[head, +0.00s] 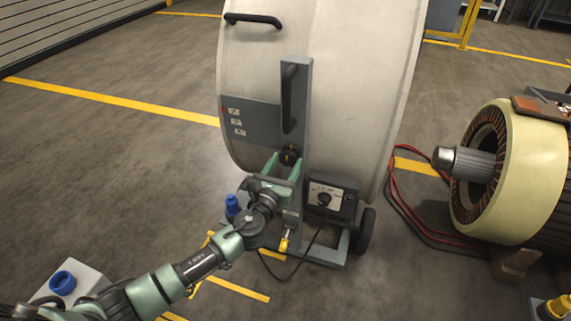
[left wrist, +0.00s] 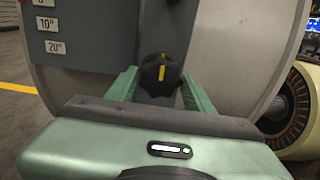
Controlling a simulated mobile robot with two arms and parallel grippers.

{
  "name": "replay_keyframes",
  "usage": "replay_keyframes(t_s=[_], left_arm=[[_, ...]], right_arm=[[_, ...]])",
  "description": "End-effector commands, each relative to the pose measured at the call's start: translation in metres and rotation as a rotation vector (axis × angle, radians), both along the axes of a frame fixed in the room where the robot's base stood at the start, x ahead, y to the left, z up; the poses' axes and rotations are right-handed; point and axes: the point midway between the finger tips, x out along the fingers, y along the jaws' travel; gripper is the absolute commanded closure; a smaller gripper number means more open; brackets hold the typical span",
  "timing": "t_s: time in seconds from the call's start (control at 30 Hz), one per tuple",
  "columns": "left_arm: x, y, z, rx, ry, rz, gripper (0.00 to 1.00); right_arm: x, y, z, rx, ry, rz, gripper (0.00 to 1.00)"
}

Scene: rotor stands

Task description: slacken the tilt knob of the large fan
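The large fan (head: 345,80) is a pale drum on a grey stand with wheels. Its tilt knob (head: 290,154) is black and lobed with a yellow mark, on the grey upright below a black handle. In the left wrist view the tilt knob (left wrist: 160,72) faces me, its yellow mark about upright. My left gripper (head: 285,163) is open, its two green fingers on either side of the knob. In the left wrist view the fingertips flank it closely; I cannot tell whether they touch it. A tilt scale plate (left wrist: 85,45) shows beside it. My right gripper is not in view.
A control box (head: 330,198) with a dial sits low on the stand, its cable hanging to the floor. A blue-capped item (head: 232,206) stands left of the upright. A large motor stator (head: 515,170) and red and black cables lie right.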

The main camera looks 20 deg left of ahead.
Motion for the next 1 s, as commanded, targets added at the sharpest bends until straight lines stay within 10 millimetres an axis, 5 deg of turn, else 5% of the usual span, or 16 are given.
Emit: replay_keyframes(t_s=[0.03, 0.13, 0.17, 0.57, 1.0], left_arm=[[0.000, 0.000, 0.000, 0.000, 0.000, 0.000, 0.65], [0.000, 0.000, 0.000, 0.000, 0.000, 0.000, 0.93], [0.000, 0.000, 0.000, -0.001, 0.000, 0.000, 0.95], [0.000, 0.000, -0.001, -0.091, 0.004, 0.000, 0.94], [0.000, -0.001, -0.001, -0.464, 0.016, 0.000, 0.94]], right_arm=[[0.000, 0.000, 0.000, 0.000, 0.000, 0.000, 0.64], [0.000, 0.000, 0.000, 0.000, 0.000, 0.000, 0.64], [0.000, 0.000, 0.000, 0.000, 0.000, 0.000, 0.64], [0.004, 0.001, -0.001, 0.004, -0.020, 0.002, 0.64], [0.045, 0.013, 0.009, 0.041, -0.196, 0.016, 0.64]])
